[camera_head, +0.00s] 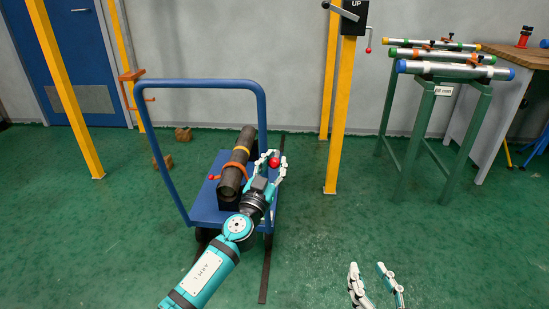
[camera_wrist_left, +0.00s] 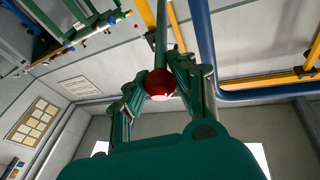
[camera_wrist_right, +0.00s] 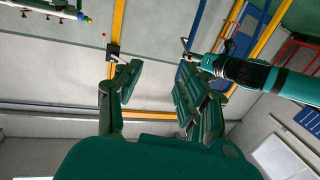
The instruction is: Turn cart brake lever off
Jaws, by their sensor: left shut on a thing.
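The blue cart (camera_head: 203,205) stands on the green floor left of the middle in the head view, with its tall tube handle on the near side. A dark pipe (camera_head: 238,158) with orange-yellow bands lies on it. The brake lever's red ball knob (camera_head: 274,162) is at the cart's right side. My left gripper (camera_head: 275,163) is shut on this knob; in the left wrist view the red knob (camera_wrist_left: 159,84) sits between the fingers, with a thin rod running up from it. My right gripper (camera_head: 375,268) is open and empty near the bottom of the head view.
Yellow posts (camera_head: 341,110) stand behind the cart, one with a black "UP" box (camera_head: 354,17). A green rack (camera_head: 420,125) with several pipes stands at the right, beside a workbench (camera_head: 520,55). Wooden blocks (camera_head: 183,134) lie behind the cart.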

